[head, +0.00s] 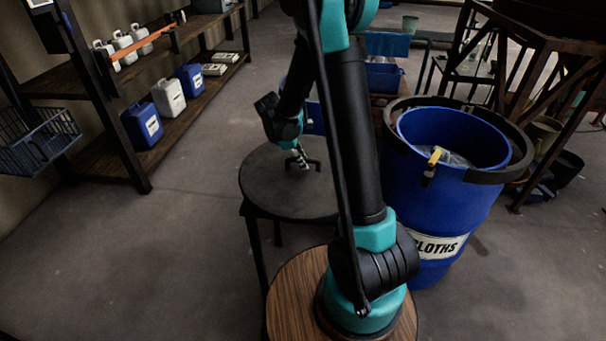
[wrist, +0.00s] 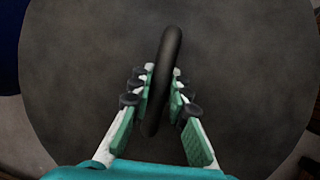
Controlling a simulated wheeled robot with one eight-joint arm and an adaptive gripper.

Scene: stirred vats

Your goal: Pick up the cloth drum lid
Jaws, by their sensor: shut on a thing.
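The cloth drum lid (head: 268,190) is a dark grey round disc with a raised black bar handle (wrist: 165,75). In the head view it lies flat at the top of a dark-legged stand, left of my arm; I cannot tell whether it touches the stand. My gripper (head: 301,161) is above the lid, at its handle. In the wrist view the lid (wrist: 75,75) fills most of the picture, and my gripper (wrist: 162,78) is shut on the handle, a finger on each side. The blue drum (head: 440,215) labelled CLOTHS stands open to the right.
A black ring surrounds the drum's top, with a yellow-handled item (head: 434,158) at its near rim. Shelves (head: 90,90) with blue and white jugs stand at left, with a wire basket (head: 38,138). A rusty metal frame (head: 545,60) stands at back right. Floor at left is clear.

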